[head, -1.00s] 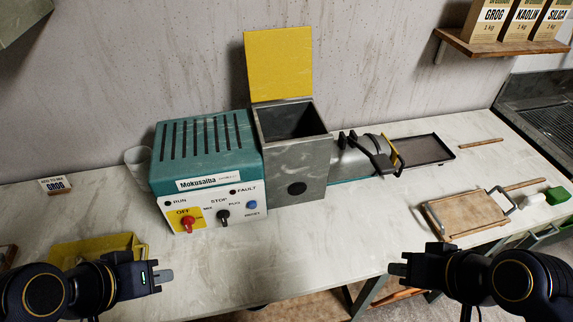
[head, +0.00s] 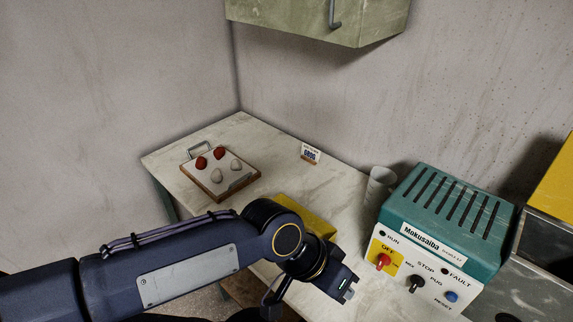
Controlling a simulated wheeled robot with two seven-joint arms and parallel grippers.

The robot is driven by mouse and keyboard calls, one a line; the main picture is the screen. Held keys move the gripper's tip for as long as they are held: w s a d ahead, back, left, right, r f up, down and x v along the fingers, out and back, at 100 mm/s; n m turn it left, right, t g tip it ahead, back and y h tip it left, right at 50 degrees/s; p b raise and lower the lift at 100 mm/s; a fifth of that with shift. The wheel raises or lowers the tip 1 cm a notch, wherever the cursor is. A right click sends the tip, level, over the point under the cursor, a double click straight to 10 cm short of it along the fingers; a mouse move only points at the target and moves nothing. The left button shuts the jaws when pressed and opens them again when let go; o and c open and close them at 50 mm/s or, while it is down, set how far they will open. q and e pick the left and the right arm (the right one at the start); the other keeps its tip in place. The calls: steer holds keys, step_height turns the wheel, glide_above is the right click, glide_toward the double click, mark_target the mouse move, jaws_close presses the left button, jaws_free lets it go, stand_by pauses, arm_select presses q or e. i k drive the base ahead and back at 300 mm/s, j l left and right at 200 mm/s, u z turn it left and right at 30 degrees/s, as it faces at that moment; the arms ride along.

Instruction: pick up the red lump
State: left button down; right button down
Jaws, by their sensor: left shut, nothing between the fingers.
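Two red lumps lie on a wooden board with a pale top at the far left of the bench: one red lump (head: 201,163) nearer the left, another red lump (head: 219,153) a little behind it. Two whitish lumps (head: 217,175) lie beside them on the board (head: 215,197). My left gripper (head: 348,293) is shut and empty, low in the picture near the front of the machine, well to the right of the board and apart from it. My right gripper is outside the view.
A yellow container (head: 308,217) stands behind my left arm, partly hidden by it. A small card marked GROG (head: 311,152), a pale cup (head: 379,186) and a teal machine (head: 446,216) stand on the bench. A green cabinet (head: 300,20) hangs above. Bench behind the board is clear.

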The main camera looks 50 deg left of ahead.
mark_target(201, 164)
steer(key=u, duration=2.55)
steer(key=i+j, duration=0.3)
steer(key=i, duration=0.2)
steer(key=i+j+u, duration=0.15)
steer(key=i+j, duration=0.15)
steer(key=i, duration=0.2)
steer(key=i+j, duration=0.25)
steer(key=i, duration=0.25)
steer(key=i+j+u, duration=0.15)
steer(key=i, duration=0.35)
steer(key=j, duration=0.1)
